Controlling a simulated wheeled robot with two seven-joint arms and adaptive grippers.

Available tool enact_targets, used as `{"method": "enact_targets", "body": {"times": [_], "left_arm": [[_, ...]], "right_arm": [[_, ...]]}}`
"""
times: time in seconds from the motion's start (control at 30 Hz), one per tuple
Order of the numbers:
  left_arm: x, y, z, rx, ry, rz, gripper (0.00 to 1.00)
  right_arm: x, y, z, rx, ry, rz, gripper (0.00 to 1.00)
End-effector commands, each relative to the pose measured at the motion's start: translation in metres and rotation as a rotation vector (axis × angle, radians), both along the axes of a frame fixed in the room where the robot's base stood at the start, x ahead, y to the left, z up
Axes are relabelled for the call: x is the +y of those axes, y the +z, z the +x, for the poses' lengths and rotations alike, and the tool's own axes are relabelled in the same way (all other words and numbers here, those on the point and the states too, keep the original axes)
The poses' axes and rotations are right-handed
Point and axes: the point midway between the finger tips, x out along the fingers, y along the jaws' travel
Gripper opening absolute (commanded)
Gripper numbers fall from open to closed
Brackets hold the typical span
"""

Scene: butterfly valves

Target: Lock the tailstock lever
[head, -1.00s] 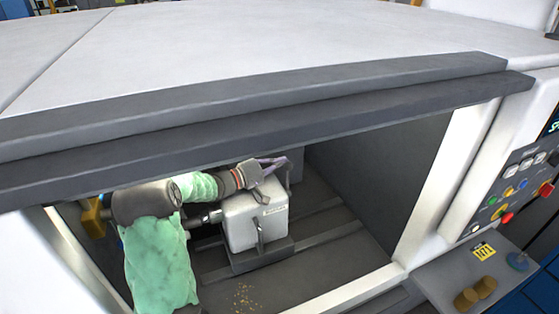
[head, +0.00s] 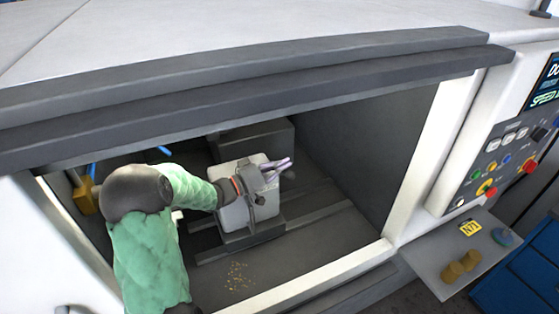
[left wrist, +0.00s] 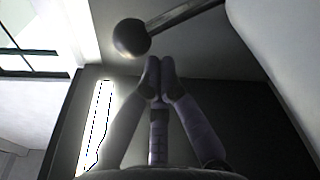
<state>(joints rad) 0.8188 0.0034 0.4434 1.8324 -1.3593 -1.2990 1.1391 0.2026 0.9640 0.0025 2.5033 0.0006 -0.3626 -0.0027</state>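The tailstock (head: 236,213) is a pale grey block inside the machine enclosure. A dark ball knob on a rod, which looks like the tailstock lever (left wrist: 131,38), shows in the left wrist view just beyond and left of my fingertips. In the head view a dark knob (head: 289,174) shows close to the fingers. My left gripper (head: 280,170) is above the right side of the tailstock, pointing right. In the left wrist view its fingertips (left wrist: 160,72) meet with nothing between them. Contact with the lever cannot be told. My right gripper is not in view.
The enclosure's dark top rail (head: 250,95) runs above my left arm. A control panel (head: 505,160) stands at the right, over a small shelf (head: 440,255) with brown cylinders (head: 460,265). Yellowish chips (head: 238,277) lie on the enclosure floor.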

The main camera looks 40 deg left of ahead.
Motion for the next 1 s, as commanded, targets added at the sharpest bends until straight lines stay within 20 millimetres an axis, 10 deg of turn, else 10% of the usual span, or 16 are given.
{"method": "enact_targets", "body": {"times": [1.0], "left_arm": [[-0.008,0.005,-0.004,-0.001,0.000,-0.001,0.00]], "right_arm": [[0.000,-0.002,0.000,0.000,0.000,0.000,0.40]]}}
